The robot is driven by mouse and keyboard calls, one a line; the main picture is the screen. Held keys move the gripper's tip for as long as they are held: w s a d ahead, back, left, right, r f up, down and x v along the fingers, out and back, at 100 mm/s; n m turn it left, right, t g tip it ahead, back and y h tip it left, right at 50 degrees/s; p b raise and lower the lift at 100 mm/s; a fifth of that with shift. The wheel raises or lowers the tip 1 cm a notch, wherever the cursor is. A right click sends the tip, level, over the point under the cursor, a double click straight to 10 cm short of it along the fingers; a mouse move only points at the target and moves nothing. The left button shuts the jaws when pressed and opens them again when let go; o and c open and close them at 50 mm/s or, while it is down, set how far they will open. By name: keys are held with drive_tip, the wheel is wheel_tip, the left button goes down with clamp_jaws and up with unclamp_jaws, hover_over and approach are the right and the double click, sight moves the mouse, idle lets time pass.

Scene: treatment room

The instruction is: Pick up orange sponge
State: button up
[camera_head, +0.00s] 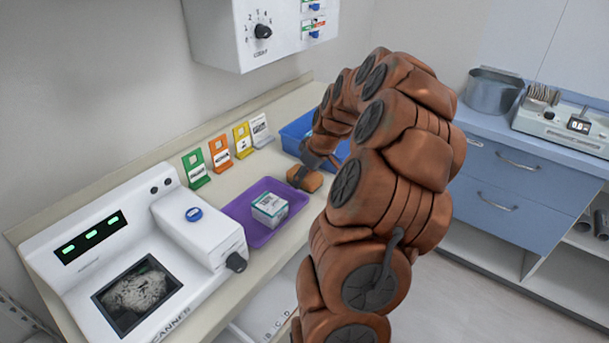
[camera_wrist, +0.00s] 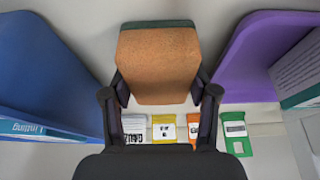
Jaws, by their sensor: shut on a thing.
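The orange sponge (camera_head: 305,180) is at the counter's edge side between the purple and blue trays in the head view. In the wrist view the sponge (camera_wrist: 158,62) fills the upper middle, with a dark green strip along its far edge. My gripper (camera_head: 306,170) reaches down onto it, and its fingers (camera_wrist: 160,92) are closed on the sponge's two sides. I cannot tell whether the sponge touches the counter or is slightly above it. My arm hides part of the area to the right of it.
A purple tray (camera_head: 234,211) holding a white-and-green box (camera_head: 270,209) lies to the left. A blue tray (camera_head: 294,134) lies behind, partly hidden by my arm. Several coloured cards (camera_head: 219,153) stand along the wall. A white scanner (camera_head: 75,221) is at the left.

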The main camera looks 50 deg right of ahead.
wheel_tip(320, 180, up, 9)
drive_tip(key=shift+f+b, duration=0.1)
drive_tip(key=shift+b, duration=1)
drive_tip(key=shift+r, duration=0.7)
drive_tip(key=shift+o, duration=0.5)
drive_tip(key=c, duration=0.4)
